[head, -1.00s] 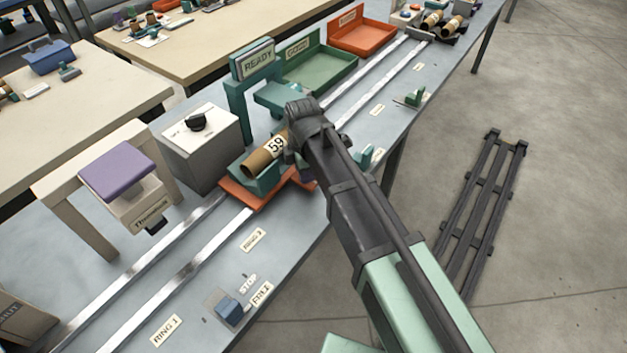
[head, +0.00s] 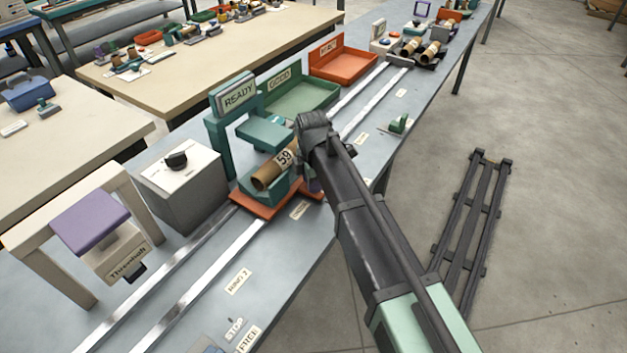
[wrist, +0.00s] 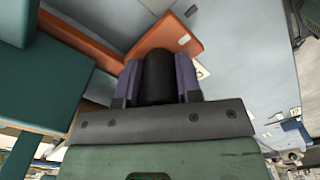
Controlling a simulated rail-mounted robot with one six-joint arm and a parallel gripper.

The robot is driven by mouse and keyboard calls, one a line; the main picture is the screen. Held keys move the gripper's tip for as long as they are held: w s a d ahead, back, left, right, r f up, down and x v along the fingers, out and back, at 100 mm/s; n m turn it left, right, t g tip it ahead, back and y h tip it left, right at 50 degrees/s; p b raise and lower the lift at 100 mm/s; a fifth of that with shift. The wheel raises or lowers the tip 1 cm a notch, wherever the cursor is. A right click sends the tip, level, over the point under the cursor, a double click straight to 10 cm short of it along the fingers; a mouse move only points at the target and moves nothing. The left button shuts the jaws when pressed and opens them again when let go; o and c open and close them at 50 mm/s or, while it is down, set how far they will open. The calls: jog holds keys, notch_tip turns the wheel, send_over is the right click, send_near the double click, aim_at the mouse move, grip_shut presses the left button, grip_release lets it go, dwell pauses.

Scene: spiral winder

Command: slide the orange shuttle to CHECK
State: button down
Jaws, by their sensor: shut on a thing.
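The orange shuttle (head: 257,206) sits on the two metal rails and carries a teal cradle with a brown cardboard tube (head: 268,177) marked 59. It is beside the teal stand with the READY sign (head: 238,96), whose arm is close above the tube. My gripper (head: 314,184) is at the shuttle's right side. In the wrist view its purple fingers (wrist: 157,80) are shut on a dark round handle, with the orange shuttle (wrist: 178,33) behind. A small label (head: 299,211) lies beside the shuttle, partly hidden, and I cannot read it.
A grey box with a black knob (head: 182,185) and a purple-topped Threnlosh stand (head: 92,220) are on the near left. Green GOOD (head: 305,97) and orange (head: 345,66) trays stand beyond. The rails (head: 365,115) run clear up to dark holders with tubes (head: 420,50).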

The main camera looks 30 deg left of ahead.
jog(key=c, duration=0.8)
grip_release()
notch_tip(320, 180, up, 11)
jog(key=p, duration=1.1)
jog(key=shift+f, duration=0.1)
